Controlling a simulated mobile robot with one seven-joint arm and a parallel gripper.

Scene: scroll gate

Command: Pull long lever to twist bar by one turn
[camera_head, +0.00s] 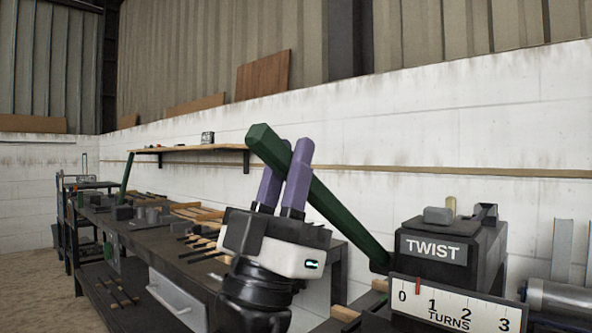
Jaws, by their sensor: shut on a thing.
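The long dark green lever (335,212) slants from its upper-left end down to the right, to the side of the dark box marked TWIST (433,248). My gripper (291,152) has two purple fingers pointing up. It is shut on the lever near its upper free end, one finger in front of the lever and one partly behind it. The white TURNS scale (455,305) on the front of the box reads 0 to 3. A red pointer (418,288) stands between 0 and 1. The twisted bar itself cannot be clearly made out.
A dark workbench (190,245) with tools and small blocks runs along the white wall at left. A wall shelf (190,150) is behind. A metal cylinder (560,298) lies right of the box. The floor at far left is clear.

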